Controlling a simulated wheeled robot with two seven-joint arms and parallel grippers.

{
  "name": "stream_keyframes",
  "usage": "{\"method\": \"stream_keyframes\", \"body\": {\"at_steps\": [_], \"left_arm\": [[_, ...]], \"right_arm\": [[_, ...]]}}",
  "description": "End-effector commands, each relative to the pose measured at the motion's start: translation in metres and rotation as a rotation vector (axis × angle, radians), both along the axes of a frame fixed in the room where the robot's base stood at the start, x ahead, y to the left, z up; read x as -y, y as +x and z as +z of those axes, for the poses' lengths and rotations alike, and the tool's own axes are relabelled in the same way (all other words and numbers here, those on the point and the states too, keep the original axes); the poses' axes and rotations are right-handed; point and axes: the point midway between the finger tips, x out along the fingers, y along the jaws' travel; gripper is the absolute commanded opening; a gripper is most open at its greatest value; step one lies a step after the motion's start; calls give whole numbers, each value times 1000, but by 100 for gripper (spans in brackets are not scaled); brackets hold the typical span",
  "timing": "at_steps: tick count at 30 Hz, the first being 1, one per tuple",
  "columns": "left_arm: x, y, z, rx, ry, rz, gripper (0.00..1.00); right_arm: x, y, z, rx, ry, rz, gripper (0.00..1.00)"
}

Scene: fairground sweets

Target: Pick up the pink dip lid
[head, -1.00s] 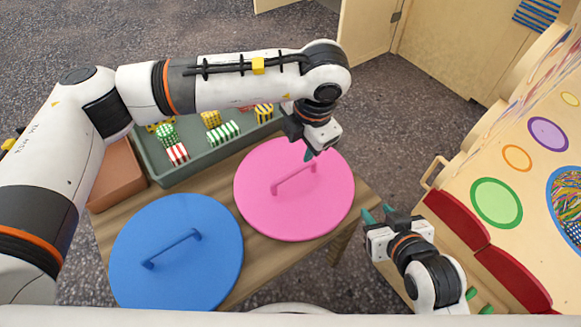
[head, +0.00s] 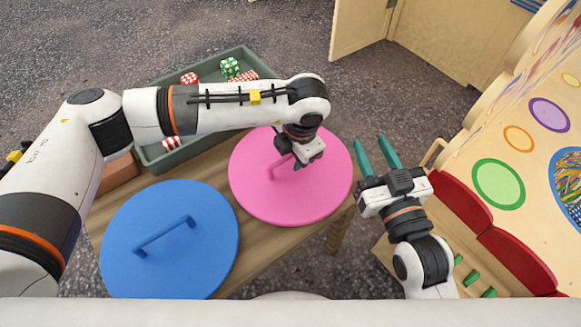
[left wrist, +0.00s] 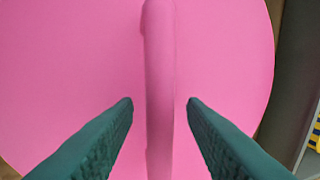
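The pink dip lid (head: 270,205) is a round disc with a bar handle (head: 274,171) and lies flat on the wooden table. My left gripper (head: 299,166) is over the lid at the handle. In the left wrist view the handle (left wrist: 160,95) runs between the two open green fingers (left wrist: 160,103), with a gap on each side. The left fingertips are mostly hidden in the head view. My right gripper (head: 370,138) is open and empty, to the right of the lid, with its fingers pointing away.
A blue round lid (head: 170,250) with a handle lies left of the pink one. A green-grey tray (head: 186,154) with striped and dotted sweets stands behind, partly hidden by my left arm. A wooden stall with red panels (head: 520,258) stands at the right.

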Motion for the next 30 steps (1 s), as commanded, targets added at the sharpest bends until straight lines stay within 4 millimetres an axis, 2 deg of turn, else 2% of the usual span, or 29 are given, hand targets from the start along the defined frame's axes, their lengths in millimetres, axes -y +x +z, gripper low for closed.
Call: {"method": "stream_keyframes", "body": {"at_steps": [7, 14, 15, 30], "left_arm": [[0, 0, -1, 1, 1, 0, 38], [0, 0, -1, 1, 1, 0, 2], [0, 0, -1, 1, 1, 0, 0], [0, 1, 2, 2, -1, 0, 0]], "right_arm": [[0, 0, 2, 9, 2, 1, 36], [0, 0, 2, 8, 2, 0, 36], [0, 0, 2, 8, 2, 0, 36], [0, 0, 1, -2, 1, 0, 36]]}}
